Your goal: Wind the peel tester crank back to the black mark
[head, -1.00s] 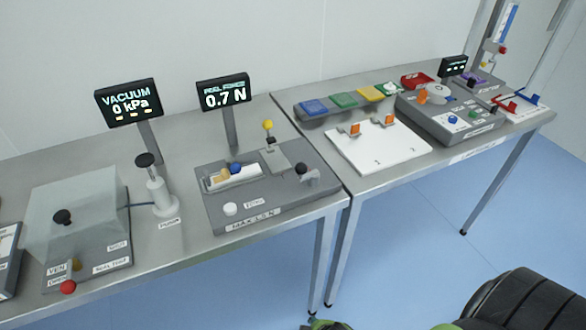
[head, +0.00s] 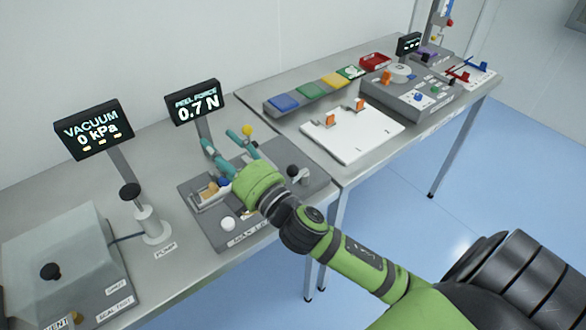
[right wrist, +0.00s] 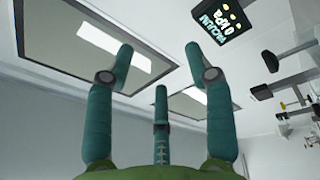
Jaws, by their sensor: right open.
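The peel tester (head: 208,233) is a grey base on the left-hand bench, with a "PEEL FORCE" display (head: 195,103) reading 0.7 N behind it. Its crank has a black knob (head: 293,171) and a light grey arm at the base's right end. I cannot make out the black mark. My right gripper (head: 222,145) is over the tester, left of the crank knob and apart from it. Its teal fingers (right wrist: 158,75) are spread and empty in the right wrist view. The hand hides the middle of the tester. My left gripper is not in view.
A white button (head: 227,223) is at the tester's front. The vacuum pump (head: 151,222) stands to the left. A white board (head: 350,137) lies on the bench to the right.

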